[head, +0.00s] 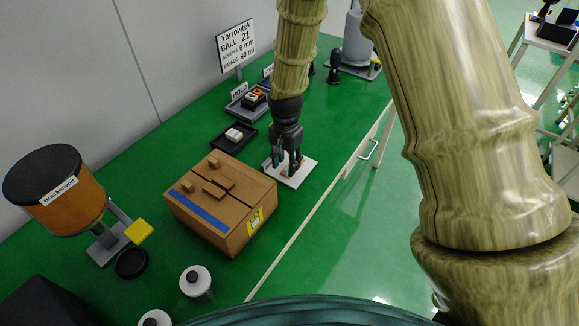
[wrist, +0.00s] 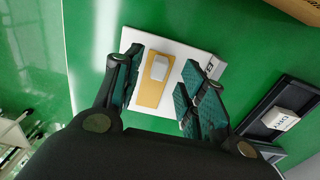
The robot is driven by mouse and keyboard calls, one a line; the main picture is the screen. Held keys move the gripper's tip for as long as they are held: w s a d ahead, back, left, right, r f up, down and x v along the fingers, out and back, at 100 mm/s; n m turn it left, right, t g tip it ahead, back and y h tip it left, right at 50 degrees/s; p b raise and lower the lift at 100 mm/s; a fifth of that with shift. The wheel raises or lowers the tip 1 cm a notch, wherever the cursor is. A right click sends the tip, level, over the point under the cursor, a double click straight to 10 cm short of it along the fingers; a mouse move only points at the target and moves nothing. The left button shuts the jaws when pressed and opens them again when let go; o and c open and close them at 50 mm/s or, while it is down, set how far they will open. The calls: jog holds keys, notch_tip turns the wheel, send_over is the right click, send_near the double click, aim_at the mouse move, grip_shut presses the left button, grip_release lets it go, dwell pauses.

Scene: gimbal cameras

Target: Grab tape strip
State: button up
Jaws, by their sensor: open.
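A white plate (head: 303,175) lies on the green bench; it also shows in the wrist view (wrist: 193,52). On it lies a flat tan strip (wrist: 152,92) with a small pale grey block (wrist: 159,67) on top. I cannot tell whether this tan piece is the tape strip. My gripper (head: 287,166) points down over the plate. In the wrist view its open fingers (wrist: 160,75) stand on either side of the tan strip, with nothing held. A blue strip (head: 201,209) lies flat along the top of a brown cardboard box (head: 227,194).
A black tray (head: 234,137) with white pieces lies behind the box; one piece (wrist: 281,119) shows in the wrist view. An orange dispenser (head: 62,195) with a yellow lever stands left. The bench edge runs close by the plate's right side.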

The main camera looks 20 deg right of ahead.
jog(key=shift+f, duration=0.8)
jog(key=shift+c, duration=0.5)
jog(key=c, duration=0.7)
